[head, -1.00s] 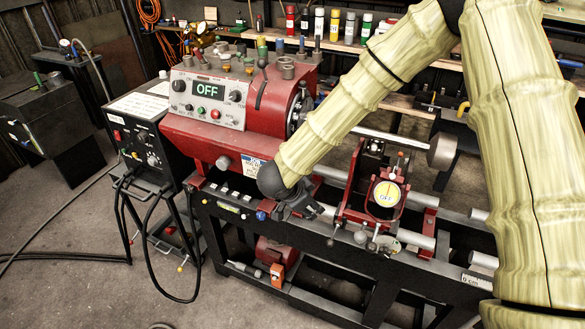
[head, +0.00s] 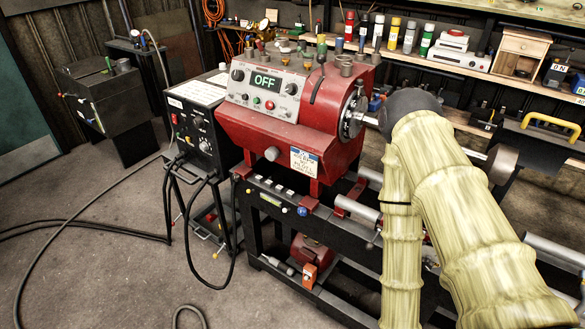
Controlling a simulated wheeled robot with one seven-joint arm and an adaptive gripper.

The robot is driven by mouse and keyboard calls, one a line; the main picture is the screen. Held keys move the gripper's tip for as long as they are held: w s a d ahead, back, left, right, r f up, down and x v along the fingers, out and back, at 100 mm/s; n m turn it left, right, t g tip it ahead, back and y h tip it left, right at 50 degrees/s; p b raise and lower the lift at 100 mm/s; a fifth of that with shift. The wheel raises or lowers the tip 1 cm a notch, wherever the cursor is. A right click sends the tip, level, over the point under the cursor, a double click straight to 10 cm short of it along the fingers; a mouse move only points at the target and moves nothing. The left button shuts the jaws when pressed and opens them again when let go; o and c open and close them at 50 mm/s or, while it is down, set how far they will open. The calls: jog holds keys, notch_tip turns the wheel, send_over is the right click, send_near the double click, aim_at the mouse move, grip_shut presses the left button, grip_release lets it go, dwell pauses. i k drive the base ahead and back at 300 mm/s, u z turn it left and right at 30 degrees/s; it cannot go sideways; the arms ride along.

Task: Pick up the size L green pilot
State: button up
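A tall green-topped piece (head: 321,47) stands upright among several small pieces on top of the red lathe headstock (head: 262,130). I cannot read any size marks at this distance, so I cannot tell which green piece is size L. My gripper does not show.
A black control box (head: 197,125) with hanging cables stands left of the lathe. A cable (head: 60,228) lies across the floor. Bottles (head: 393,33) and a wooden drawer box (head: 520,50) stand on the back shelf. The floor at left is mostly clear.

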aim_at(323, 48)
jog(key=u, duration=0.1)
jog(key=i, duration=0.85)
jog(key=z, duration=2.05)
jog(key=k, duration=1.1)
jog(key=u, duration=1.2)
jog(key=i, duration=1)
